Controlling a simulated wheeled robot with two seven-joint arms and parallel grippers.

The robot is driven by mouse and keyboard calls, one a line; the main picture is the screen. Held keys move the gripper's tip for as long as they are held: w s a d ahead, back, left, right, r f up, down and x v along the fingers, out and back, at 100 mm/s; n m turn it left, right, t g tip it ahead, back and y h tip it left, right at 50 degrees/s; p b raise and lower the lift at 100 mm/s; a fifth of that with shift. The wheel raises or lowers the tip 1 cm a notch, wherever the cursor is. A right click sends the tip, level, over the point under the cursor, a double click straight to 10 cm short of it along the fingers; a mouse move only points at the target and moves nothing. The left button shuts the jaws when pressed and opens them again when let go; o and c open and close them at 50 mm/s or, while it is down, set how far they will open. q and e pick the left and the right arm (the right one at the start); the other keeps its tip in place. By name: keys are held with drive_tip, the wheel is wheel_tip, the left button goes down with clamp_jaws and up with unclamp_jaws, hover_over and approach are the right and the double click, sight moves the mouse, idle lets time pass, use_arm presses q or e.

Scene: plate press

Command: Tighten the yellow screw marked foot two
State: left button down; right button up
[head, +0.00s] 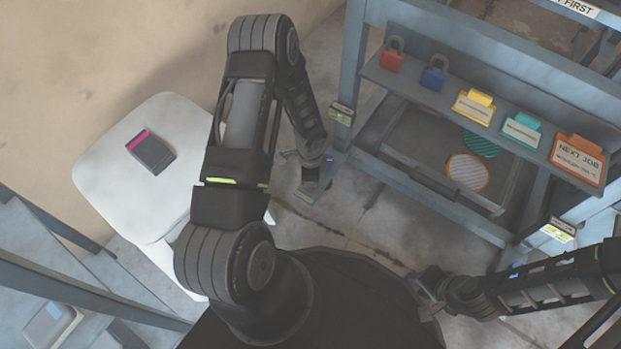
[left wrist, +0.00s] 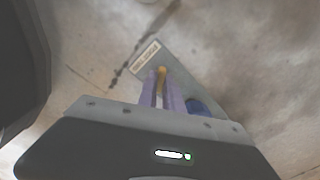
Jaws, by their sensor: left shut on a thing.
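The yellow screw (left wrist: 162,71) shows in the left wrist view on a grey foot plate (left wrist: 184,80) that bears a small pale label (left wrist: 146,58). The label is too blurred to read. My left gripper (left wrist: 163,88) has its purple fingers closed around the yellow screw, with the top of the screw showing between the fingertips. In the head view my left arm reaches down to the base of the press frame's near left leg, and the arm hides the screw there. My right gripper (head: 430,287) hangs low at the right, apart from the press; its jaws are too small and dark to judge.
The blue-grey press frame (head: 428,204) fills the right. Its shelf carries a red padlock (head: 392,56), a blue padlock (head: 434,74) and several coloured tags. A white table (head: 110,184) with a dark device (head: 151,152) stands left. A blue round part (left wrist: 196,106) sits beside the fingers.

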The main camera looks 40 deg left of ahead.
use_arm(q)
drive_tip(key=m+p, duration=0.1)
drive_tip(key=m, duration=0.5)
drive_tip(key=shift+m, duration=0.3)
idle(0.4)
drive_tip(key=c, duration=1.5)
unclamp_jaws()
drive_tip(key=shift+p, duration=0.3)
wheel_tip(320, 180, up, 8)
drive_tip(key=p, duration=0.3)
drive_tip(key=shift+f, duration=0.1)
